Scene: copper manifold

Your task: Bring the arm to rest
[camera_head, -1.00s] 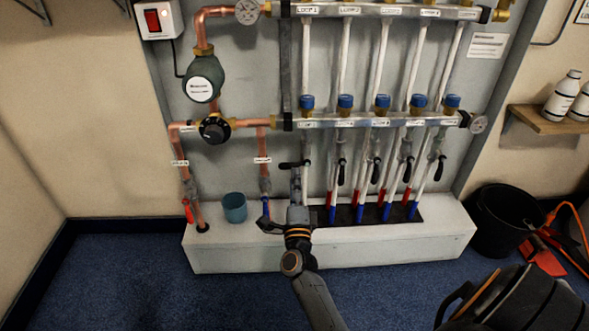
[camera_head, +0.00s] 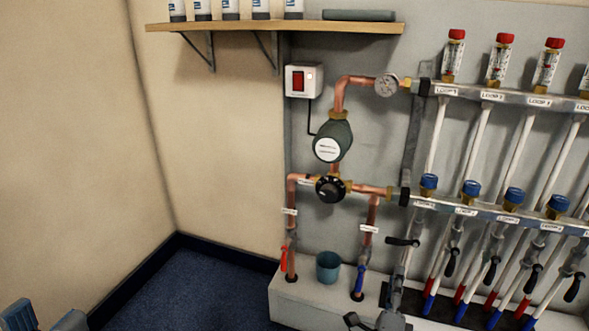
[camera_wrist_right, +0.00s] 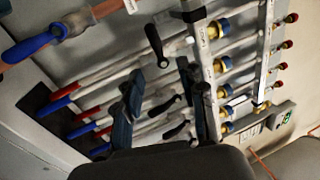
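My left gripper (camera_head: 45,318) shows at the bottom left corner of the head view. Its two blue-grey fingertips stand apart with nothing between them, over the floor. My right gripper (camera_head: 373,306) is at the bottom edge, in front of the white plinth and left of the loop pipes. In the right wrist view my right gripper's fingers (camera_wrist_right: 163,98) are spread apart and appear empty. Black valve handles (camera_wrist_right: 178,130) and pipes show behind and between them; I cannot tell the distance to them. Most of the right arm is cut off in the head view.
The copper manifold carries a pump (camera_head: 333,140), a black dial (camera_head: 330,188) and a red-handled valve (camera_head: 284,259). A teal cup (camera_head: 328,266) stands on the plinth (camera_head: 300,297). A shelf (camera_head: 270,27) with bottles hangs above. The blue floor (camera_head: 180,290) at left is clear.

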